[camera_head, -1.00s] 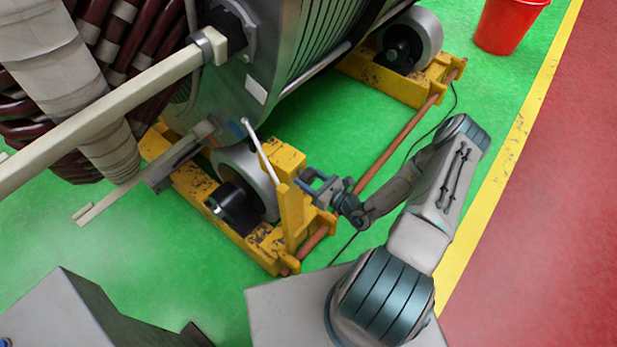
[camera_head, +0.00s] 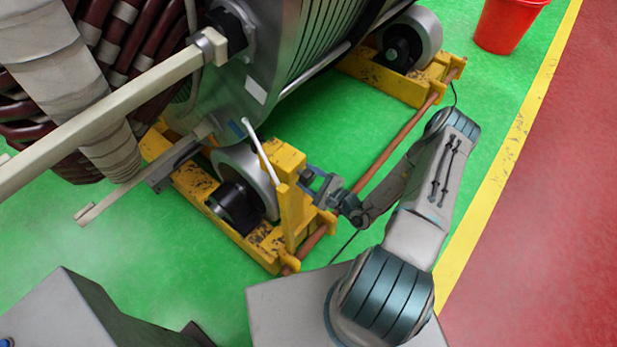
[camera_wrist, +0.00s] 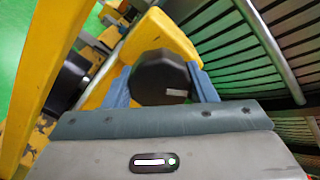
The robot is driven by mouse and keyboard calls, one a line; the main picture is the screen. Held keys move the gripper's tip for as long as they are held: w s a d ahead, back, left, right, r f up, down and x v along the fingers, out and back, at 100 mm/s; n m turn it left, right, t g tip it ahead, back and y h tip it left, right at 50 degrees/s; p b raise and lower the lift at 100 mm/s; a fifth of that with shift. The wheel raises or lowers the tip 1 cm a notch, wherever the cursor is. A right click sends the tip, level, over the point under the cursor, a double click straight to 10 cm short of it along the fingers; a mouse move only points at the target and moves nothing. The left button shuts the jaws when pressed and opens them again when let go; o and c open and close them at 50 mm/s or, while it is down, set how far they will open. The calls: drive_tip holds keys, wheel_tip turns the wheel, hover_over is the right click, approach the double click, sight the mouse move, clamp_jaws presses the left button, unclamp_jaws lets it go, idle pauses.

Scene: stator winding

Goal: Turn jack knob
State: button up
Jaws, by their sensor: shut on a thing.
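The jack knob (camera_wrist: 160,76) is a dark, faceted round knob on the yellow jack frame. In the wrist view it sits between the two blue-grey fingers of my gripper (camera_wrist: 162,88), which touch or nearly touch its sides; the gripper is shut on it. In the head view my gripper (camera_head: 314,182) is at the right side of the yellow jack (camera_head: 290,212), and the knob itself is hidden or too small to make out there. A thin white lever (camera_head: 260,150) stands up at the jack's top.
The large stator (camera_head: 235,95) with its ribbed casing rests on yellow roller stands (camera_head: 395,82) just behind the jack. A copper-coloured rod (camera_head: 395,138) runs along the floor between the stands. A red bucket (camera_head: 508,22) stands far off. Green floor (camera_head: 320,110) is clear between the stands.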

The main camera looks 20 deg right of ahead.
drive_tip(key=n, duration=0.5)
drive_tip(key=shift+n, duration=0.3)
drive_tip(key=n, duration=0.5)
drive_tip(key=shift+b, duration=0.3)
drive_tip(key=shift+n, duration=0.4)
drive_tip(key=o, duration=1)
drive_tip(key=shift+c, duration=0.2)
drive_tip(key=b+v, duration=0.2)
drive_tip(key=v, duration=1.1)
drive_tip(key=shift+s+d, duration=0.25)
drive_tip(key=shift+s, duration=0.1)
